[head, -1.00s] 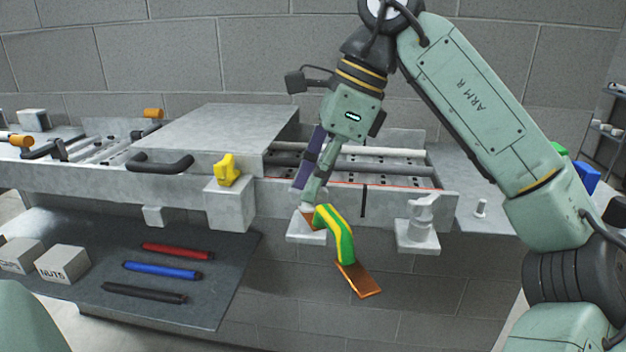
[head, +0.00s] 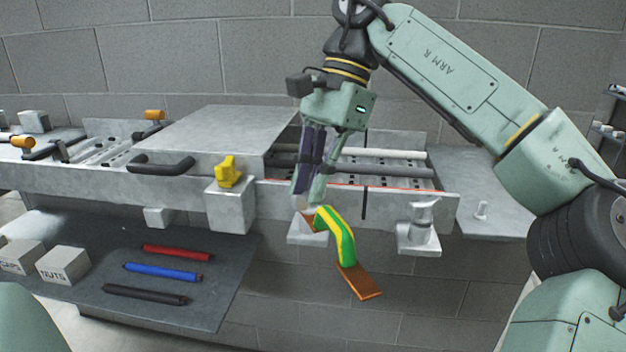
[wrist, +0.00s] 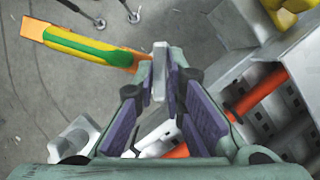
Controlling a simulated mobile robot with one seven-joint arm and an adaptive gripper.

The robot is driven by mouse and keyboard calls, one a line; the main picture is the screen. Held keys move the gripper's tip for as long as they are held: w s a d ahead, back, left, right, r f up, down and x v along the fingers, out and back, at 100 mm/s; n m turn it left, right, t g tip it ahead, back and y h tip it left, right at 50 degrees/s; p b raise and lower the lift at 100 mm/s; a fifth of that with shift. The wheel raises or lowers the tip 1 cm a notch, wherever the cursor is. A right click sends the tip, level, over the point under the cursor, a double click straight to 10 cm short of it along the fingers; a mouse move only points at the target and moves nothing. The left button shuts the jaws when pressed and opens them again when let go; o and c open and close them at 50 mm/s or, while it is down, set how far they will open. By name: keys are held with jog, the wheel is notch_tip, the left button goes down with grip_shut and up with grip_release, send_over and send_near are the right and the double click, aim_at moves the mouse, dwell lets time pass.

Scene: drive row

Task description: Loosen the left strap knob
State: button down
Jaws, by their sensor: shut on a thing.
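The left strap knob (head: 301,202) is a small light-grey piece above the left bracket (head: 306,236) on the bench front. My gripper (head: 307,196) points down and its fingers are closed on the knob, hiding much of it. In the wrist view the knob (wrist: 158,70) shows as a pale bar between the fingertips (wrist: 160,86). The green and yellow strap (head: 343,240) with orange-brown ends curves from the left bracket, and its free end hangs down. It also shows in the wrist view (wrist: 85,46). The right knob (head: 423,212) stands on its own bracket (head: 418,241), apart from my gripper.
A yellow star-shaped knob (head: 228,170) sits on a grey block (head: 231,209) to the left. A cover with a black handle (head: 160,167) lies behind it. Rollers (head: 378,152) lie in the open bay behind my gripper. Red, blue and black rods lie on the lower shelf (head: 223,275).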

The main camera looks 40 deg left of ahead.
dwell(0.4)
jog(key=c, duration=1.7)
grip_release()
jog(key=shift+o, duration=0.2)
